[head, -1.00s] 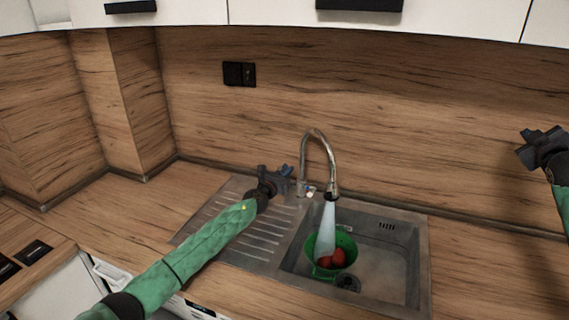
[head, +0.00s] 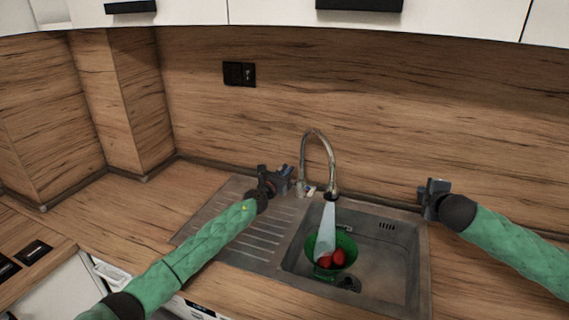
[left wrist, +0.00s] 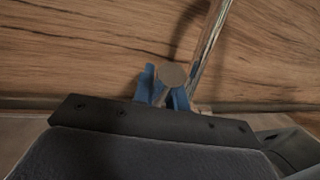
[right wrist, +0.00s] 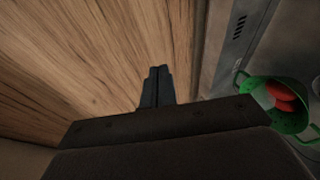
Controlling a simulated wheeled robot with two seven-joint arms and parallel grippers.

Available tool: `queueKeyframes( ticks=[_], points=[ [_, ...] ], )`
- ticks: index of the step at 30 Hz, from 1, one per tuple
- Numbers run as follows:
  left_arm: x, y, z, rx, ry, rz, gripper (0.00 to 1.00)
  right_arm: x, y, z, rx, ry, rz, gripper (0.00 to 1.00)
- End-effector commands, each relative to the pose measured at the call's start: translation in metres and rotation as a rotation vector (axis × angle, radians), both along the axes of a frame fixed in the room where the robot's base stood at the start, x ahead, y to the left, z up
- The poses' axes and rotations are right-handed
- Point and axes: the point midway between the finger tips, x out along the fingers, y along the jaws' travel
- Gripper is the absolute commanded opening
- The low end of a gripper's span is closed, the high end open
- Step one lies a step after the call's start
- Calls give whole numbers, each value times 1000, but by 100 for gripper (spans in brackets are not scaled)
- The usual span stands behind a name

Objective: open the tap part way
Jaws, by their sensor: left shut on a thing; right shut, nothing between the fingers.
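The chrome tap (head: 318,142) stands at the back of the steel sink, with a high curved spout. Water (head: 326,230) runs from it into the green colander (head: 343,246) with red fruit or vegetables inside. My left gripper (head: 288,174) is beside the tap's base, on its left. In the left wrist view its blue fingers (left wrist: 162,90) are shut around the round-ended tap lever (left wrist: 172,75). The spout pipe (left wrist: 210,45) rises just to the right. My right gripper (head: 428,192) is shut and empty above the counter behind the sink's right side; its fingers (right wrist: 157,87) touch in the right wrist view.
The sink basin (head: 390,262) holds the colander, which also shows in the right wrist view (right wrist: 288,122). The ribbed drainboard (head: 238,236) lies left under my left arm. The wooden splashback (head: 420,110) is close behind the tap. A black socket (head: 239,74) is on it. Cabinets hang above.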

Motion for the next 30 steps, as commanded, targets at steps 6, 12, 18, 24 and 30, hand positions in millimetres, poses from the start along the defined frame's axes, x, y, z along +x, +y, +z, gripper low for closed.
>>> queueKeyframes(
  ticks=[6,12,18,24,30],
  points=[
    [0,0,-1,1,2,0,0,-21,0,-53,-110,74,32,0],
    [0,0,-1,0,1,0,0,-9,20,-43,-113,33,44,0],
    [0,0,-1,1,2,0,0,23,60,13,-51,-80,58,0],
    [0,0,-1,0,1,0,0,54,109,90,38,-216,77,0],
    [0,0,-1,0,1,0,0,79,165,177,164,-347,102,0]
  ],
)
